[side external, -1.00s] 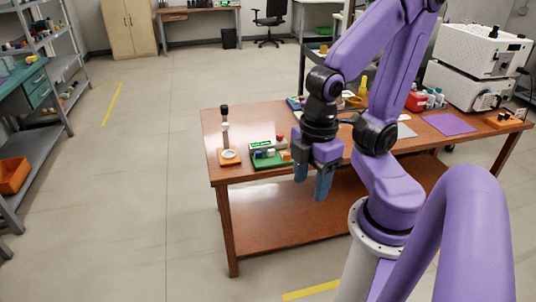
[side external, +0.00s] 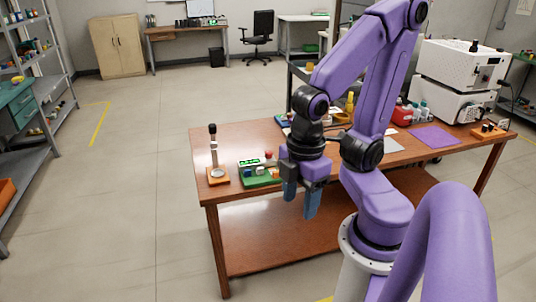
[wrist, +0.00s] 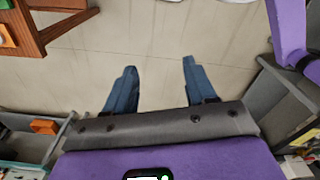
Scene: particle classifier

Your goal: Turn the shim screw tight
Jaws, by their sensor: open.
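My gripper (side external: 301,203) hangs pointing down at the table's front edge, in the side external view. Its two blue fingers are apart with nothing between them. They also show spread and empty over bare floor in the wrist view (wrist: 160,75). I cannot make out a shim screw in either view. White stacked instrument boxes (side external: 462,80) stand at the right end of the table, with small dark fittings on their fronts. A small upright stand with a dark top (side external: 213,150) is on an orange base at the table's left end.
The wooden table (side external: 240,140) has a lower shelf. A purple mat (side external: 433,137), bottles (side external: 420,112) and an orange block (side external: 487,131) are to the right. Shelving (side external: 30,70) stands far left, with open floor between.

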